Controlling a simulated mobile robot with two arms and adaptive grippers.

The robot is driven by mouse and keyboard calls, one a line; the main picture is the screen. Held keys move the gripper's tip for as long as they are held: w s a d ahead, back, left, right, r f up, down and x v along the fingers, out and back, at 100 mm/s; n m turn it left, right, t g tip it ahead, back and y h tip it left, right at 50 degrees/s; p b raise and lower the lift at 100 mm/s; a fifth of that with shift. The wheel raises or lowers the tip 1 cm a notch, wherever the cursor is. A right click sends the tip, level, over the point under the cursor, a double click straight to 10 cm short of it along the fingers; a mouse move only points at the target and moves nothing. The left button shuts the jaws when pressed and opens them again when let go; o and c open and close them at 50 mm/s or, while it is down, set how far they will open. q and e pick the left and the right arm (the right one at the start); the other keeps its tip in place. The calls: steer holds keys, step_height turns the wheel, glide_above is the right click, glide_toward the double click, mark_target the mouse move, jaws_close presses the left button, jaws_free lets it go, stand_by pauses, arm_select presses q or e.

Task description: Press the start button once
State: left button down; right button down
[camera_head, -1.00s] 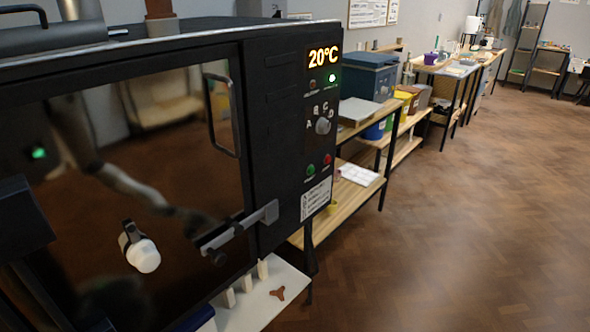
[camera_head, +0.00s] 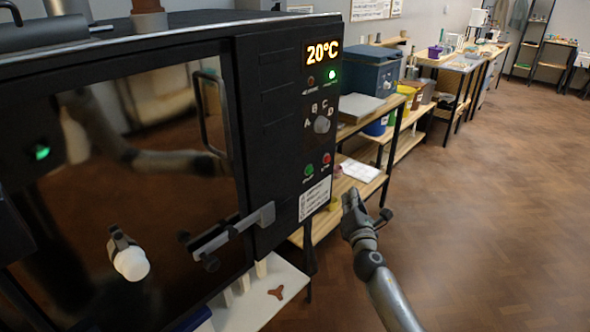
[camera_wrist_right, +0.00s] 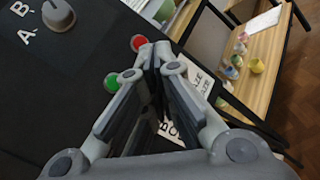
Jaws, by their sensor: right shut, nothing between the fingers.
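The black kiln's control panel (camera_head: 290,110) carries a green button (camera_head: 309,171) at the lower left and a red button (camera_head: 326,158) beside it. The labels under them are too small to read surely. Both show in the right wrist view, green (camera_wrist_right: 111,83) and red (camera_wrist_right: 138,42). My right gripper (camera_head: 348,196) is shut and empty, right of and a little below the buttons in the head view. In the right wrist view its fingertips (camera_wrist_right: 155,50) appear close to the red button; contact cannot be told. My left gripper is not in view.
A display (camera_head: 322,53) reads 20°C above a lit green lamp (camera_head: 332,75) and a selector knob (camera_head: 322,124). A latch bar (camera_head: 232,230) juts from the kiln front. Wooden shelving (camera_head: 358,182) stands behind. The floor at right is clear.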

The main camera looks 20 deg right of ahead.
mark_target(310, 170)
steer(key=shift+w+a+r+n+t, duration=0.2)
steer(key=shift+w+r+n, duration=0.1)
steer(key=shift+r, duration=0.65)
steer(key=shift+w+a+r+n+t, duration=0.1)
steer(key=shift+w+r+n+t, duration=0.15)
steer(key=shift+r, duration=0.65)
steer(key=shift+w, duration=0.15)
steer(key=w+a+b, duration=0.2)
steer(key=w+a, duration=0.1)
steer(key=w, duration=0.5)
steer(key=shift+a+b, duration=0.2)
steer(key=shift+b, duration=0.2)
steer(key=shift+w+a, duration=0.15)
steer(key=shift+w, duration=0.15)
